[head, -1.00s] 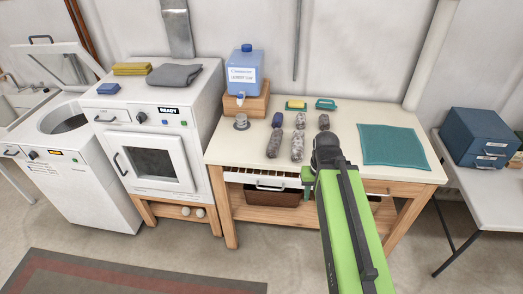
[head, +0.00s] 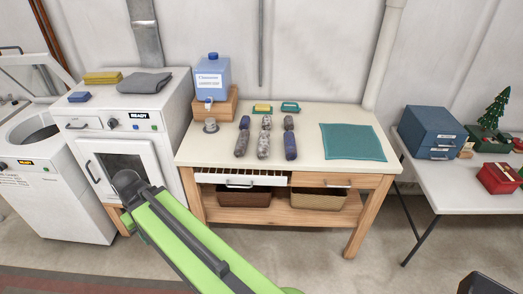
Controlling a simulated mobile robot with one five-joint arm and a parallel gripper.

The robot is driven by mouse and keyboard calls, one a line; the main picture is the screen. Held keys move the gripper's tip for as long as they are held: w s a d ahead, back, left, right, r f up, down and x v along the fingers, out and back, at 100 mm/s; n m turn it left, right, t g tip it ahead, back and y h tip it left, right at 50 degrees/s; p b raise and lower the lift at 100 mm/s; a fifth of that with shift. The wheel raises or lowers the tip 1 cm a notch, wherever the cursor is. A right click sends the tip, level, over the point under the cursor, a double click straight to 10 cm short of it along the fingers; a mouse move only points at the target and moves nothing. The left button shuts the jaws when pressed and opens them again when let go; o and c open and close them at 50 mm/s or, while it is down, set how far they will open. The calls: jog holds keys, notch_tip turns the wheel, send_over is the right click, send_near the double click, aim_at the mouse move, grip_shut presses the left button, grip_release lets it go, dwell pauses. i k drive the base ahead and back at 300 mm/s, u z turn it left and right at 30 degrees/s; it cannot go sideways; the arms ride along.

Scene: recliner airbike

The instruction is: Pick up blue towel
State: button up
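A small folded blue cloth (head: 78,97) lies on top of the white machine on the left. A rolled dark blue bundle (head: 290,145) lies on the worktable among patterned grey rolls (head: 264,146). A flat teal cloth (head: 353,142) lies at the table's right end. I cannot tell for sure which of these is the blue towel. My green arm reaches from the bottom middle to the left, its dark joint in front of the white machine's door. My gripper's fingers do not show. Nothing held can be seen.
A yellow cloth (head: 103,78) and a grey cloth (head: 144,83) share the machine's top. A blue water container (head: 212,78) stands on a wooden block at the table's back left. The drawer (head: 241,180) is partly open. A side table (head: 440,194) stands right.

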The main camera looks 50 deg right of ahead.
aim_at(289, 138)
jog(key=z, duration=0.1)
jog(key=i, duration=1)
jog(key=u, duration=0.05)
